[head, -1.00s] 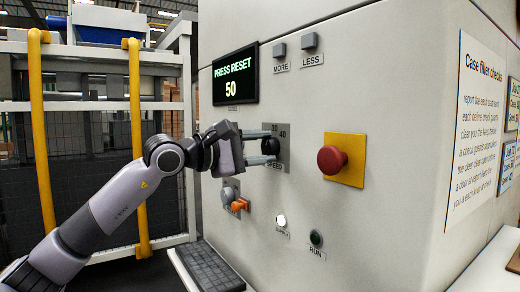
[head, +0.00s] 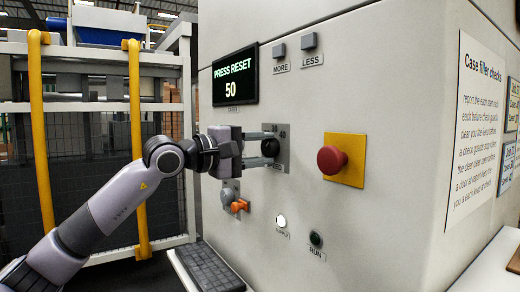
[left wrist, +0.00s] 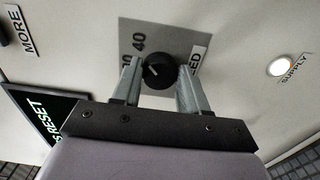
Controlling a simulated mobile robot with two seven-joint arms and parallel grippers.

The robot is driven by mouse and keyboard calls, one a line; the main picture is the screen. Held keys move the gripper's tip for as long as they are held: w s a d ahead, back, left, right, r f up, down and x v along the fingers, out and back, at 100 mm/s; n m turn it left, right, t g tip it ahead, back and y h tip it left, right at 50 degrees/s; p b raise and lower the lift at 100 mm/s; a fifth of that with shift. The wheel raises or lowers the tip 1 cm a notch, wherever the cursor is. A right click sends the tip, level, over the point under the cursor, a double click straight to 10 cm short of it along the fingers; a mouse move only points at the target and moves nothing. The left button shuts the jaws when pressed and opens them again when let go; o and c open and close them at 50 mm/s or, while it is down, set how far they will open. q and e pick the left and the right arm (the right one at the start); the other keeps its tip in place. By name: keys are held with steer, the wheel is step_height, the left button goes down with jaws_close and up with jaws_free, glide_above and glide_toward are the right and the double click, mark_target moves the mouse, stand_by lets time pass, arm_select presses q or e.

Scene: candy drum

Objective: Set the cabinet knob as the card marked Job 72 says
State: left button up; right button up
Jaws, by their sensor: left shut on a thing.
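The black cabinet knob (head: 270,146) sits on a grey plate with 30 and 40 printed above it and a SPEED label below. My left gripper (head: 267,149) reaches it from the left and is shut on it. In the left wrist view the two fingers stand either side of the knob (left wrist: 158,71), and a pale pointer line shows on its face. The display (head: 235,76) reads PRESS RESET and 50. Job cards (head: 512,104) (head: 507,170) are cut off at the right edge, and their numbers are not fully legible. My right gripper is out of view.
A red mushroom button (head: 331,160) on a yellow plate stands right of the knob. MORE (head: 280,50) and LESS (head: 308,40) buttons are above. An orange-handled switch (head: 239,206), a lit SUPPLY lamp (head: 281,220) and a dark RUN button (head: 315,239) are below.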

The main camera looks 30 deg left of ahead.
arm_select(q)
steer(key=o, duration=1)
steer(key=shift+s+a+f, duration=0.1)
steer(key=shift+s+a, duration=0.15)
steer(key=shift+s, duration=0.2)
steer(key=b+v, duration=0.2)
steer(key=v, duration=0.4)
steer(key=shift+s+b, duration=0.1)
steer(key=shift+b, duration=0.3)
